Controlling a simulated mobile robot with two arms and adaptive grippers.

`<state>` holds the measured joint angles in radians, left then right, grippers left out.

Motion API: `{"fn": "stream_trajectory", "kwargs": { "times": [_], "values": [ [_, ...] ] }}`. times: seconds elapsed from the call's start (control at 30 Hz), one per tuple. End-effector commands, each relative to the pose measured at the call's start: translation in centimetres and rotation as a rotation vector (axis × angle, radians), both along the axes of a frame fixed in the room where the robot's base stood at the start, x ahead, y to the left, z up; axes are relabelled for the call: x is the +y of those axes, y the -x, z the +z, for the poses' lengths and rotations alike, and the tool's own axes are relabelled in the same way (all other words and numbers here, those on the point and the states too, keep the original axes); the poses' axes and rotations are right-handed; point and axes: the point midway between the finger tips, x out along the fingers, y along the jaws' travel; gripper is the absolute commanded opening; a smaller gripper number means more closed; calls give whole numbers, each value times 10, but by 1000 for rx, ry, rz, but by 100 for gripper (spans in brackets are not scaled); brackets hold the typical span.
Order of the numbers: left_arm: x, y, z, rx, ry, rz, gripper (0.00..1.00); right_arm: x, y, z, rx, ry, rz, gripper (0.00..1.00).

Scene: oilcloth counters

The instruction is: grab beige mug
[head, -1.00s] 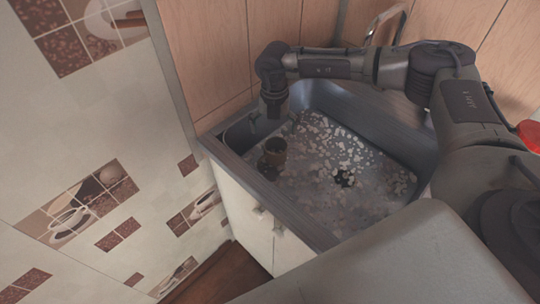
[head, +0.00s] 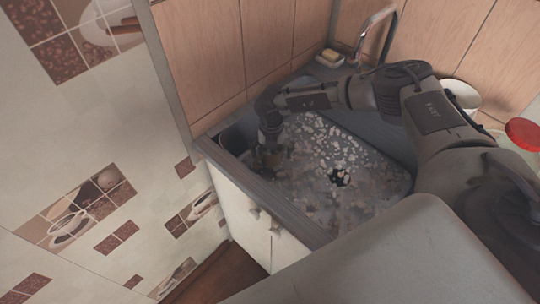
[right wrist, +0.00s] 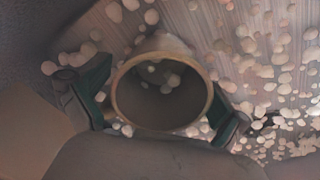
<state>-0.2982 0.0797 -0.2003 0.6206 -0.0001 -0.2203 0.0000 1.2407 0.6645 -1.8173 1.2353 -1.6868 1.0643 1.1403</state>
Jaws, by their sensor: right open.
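The beige mug (right wrist: 162,127) shows in the right wrist view with its round rim facing the camera. Its inside is dark with a few pale spots. My right gripper (right wrist: 155,108) is open, with one finger on each side of the mug; I cannot tell whether either finger touches it. In the head view my right gripper (head: 270,155) reaches down into the left part of the sink (head: 290,226) and largely hides the mug (head: 268,160). My left gripper is not in view.
Pale spots cover the sink floor around a dark drain (head: 339,177). A faucet (head: 376,36), a soap dish (head: 330,57), a white bowl (head: 462,96) and a red round object (head: 524,133) are behind or to the right. A tiled wall (head: 80,150) stands left.

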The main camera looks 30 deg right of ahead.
Motion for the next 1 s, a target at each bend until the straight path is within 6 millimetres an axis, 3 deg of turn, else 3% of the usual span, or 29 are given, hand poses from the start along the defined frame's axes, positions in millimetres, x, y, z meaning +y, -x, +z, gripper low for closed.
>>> {"fn": "stream_trajectory", "kwargs": {
  "times": [0.1, 0.57, 0.83, 1.0],
  "values": [
    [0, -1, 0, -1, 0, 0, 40, 0, 0, 0, 0, 0, 0, 97],
    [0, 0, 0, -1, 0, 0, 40, 0, 0, 1, 0, 0, 0, 21],
    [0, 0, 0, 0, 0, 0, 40, 0, -1, 2, -1, 0, 0, 21],
    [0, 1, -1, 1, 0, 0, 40, 0, -1, 13, -3, -1, 1, 21]
  ]
}}
